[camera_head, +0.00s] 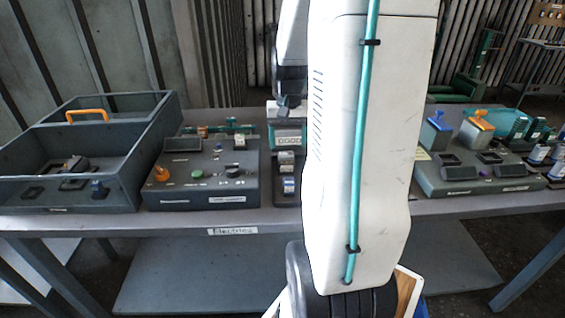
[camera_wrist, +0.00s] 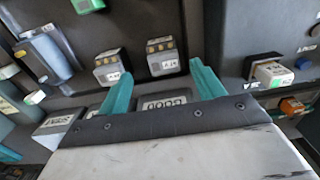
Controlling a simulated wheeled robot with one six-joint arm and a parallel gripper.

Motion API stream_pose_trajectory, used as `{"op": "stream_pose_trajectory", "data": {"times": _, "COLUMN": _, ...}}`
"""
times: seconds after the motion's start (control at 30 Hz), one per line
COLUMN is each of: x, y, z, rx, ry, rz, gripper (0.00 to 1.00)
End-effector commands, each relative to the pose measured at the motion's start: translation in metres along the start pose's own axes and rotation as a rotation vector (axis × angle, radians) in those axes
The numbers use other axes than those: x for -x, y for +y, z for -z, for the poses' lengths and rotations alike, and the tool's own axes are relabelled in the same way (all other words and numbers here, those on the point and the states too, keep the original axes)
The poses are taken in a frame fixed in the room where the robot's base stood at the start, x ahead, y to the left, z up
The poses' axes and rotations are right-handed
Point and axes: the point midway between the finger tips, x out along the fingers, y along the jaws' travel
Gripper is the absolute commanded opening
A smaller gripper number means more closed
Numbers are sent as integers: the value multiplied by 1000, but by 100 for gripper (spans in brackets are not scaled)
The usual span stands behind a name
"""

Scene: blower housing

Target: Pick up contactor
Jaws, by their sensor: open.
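Two small grey blocks with yellowish terminals and white labels look like contactors. The left block (camera_wrist: 109,68) and the right block (camera_wrist: 163,57) stand on a dark panel in the wrist view. I cannot read the labels well enough to tell which is named contactor. My gripper (camera_wrist: 160,72) is open, with teal fingers spread and nothing visibly held between them. The right block appears between and beyond the fingertips, and the left block is close to the left fingertip. In the head view, small labelled blocks (camera_head: 287,185) stand in the middle, partly beside my arm, which hides much there.
A grey tray (camera_head: 130,150) with an orange handle (camera_head: 87,115) and a control box (camera_head: 205,185) with knobs stand left on the bench. Another dark box (camera_head: 480,178) with blue and orange-topped parts stands right. A bare bench strip (camera_head: 170,222) runs along the front.

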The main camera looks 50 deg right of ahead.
Motion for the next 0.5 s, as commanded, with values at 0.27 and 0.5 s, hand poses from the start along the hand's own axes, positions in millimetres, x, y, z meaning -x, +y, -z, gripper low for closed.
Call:
{"op": "stream_pose_trajectory", "data": {"times": 0.27, "x": -37, "y": -5, "z": 6, "rx": 4, "ry": -4, "rz": 0, "gripper": 67}}
{"op": "stream_pose_trajectory", "data": {"times": 0.5, "x": -59, "y": -5, "z": 7, "rx": 3, "ry": 0, "rz": 0, "gripper": 67}}
